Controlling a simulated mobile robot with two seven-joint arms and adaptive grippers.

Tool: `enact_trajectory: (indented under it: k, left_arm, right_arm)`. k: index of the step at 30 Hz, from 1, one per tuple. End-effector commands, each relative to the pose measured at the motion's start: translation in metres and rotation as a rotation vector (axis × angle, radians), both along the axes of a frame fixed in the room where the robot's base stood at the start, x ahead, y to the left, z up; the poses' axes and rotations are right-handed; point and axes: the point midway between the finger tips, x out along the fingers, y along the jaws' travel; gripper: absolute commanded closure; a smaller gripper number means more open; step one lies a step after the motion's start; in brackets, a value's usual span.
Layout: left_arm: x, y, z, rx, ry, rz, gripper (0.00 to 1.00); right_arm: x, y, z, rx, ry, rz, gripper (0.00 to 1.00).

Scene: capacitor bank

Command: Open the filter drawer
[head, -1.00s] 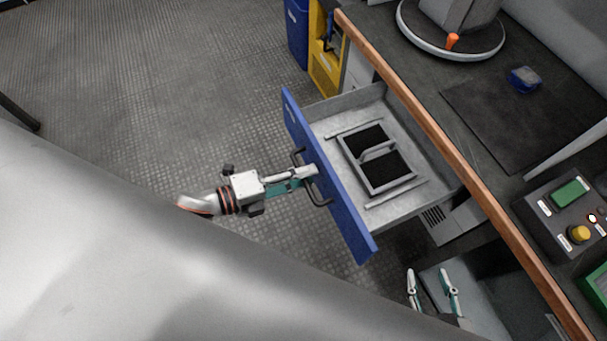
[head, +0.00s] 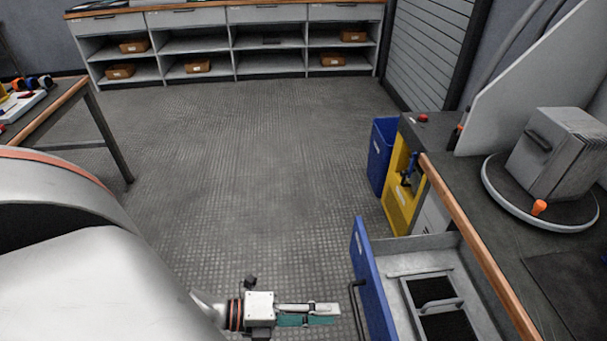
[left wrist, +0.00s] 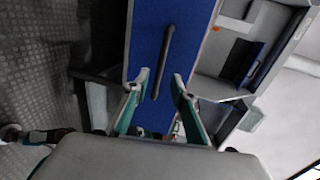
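The filter drawer stands pulled out from under the bench, its blue front (head: 371,290) facing left. Inside it lies a framed black filter (head: 440,306) with a grey handle. A dark bar handle (head: 356,308) is on the blue front; it also shows in the left wrist view (left wrist: 166,58). My left gripper (head: 338,313) is just left of the bar handle, with a small gap to it. In the left wrist view its two fingers (left wrist: 162,82) are spread, empty, and point at the blue front near the bar's lower end. My right gripper is out of view.
The bench's wooden edge (head: 468,230) runs above the open drawer. A blue bin (head: 381,155) and a yellow cabinet (head: 402,190) stand beyond it. A grey box on a round turntable (head: 545,217) sits on the bench. The floor left of the drawer is clear.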

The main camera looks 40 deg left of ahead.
Motion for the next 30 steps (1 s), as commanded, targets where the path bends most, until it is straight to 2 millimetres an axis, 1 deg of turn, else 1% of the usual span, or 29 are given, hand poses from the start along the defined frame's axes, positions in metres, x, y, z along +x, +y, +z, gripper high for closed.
enact_trajectory:
  k: [1, 3, 6, 11, 30]
  left_arm:
    - [-0.007, 0.006, 0.0, 0.002, 0.003, 0.001, 0.75]
    - [-0.014, 0.012, 0.003, 0.001, 0.004, 0.0, 0.75]
    - [-0.022, 0.02, 0.005, 0.0, 0.003, 0.001, 0.75]
    - [-0.03, 0.027, 0.008, 0.0, 0.001, 0.0, 0.75]
    - [-0.032, 0.029, 0.009, 0.0, 0.0, 0.001, 0.75]
  right_arm:
    - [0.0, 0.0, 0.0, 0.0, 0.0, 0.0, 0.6]
    - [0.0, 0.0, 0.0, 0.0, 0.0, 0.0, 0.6]
    - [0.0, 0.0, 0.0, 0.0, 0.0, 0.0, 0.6]
    - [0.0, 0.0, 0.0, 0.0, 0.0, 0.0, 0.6]
    - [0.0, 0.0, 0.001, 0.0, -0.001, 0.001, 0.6]
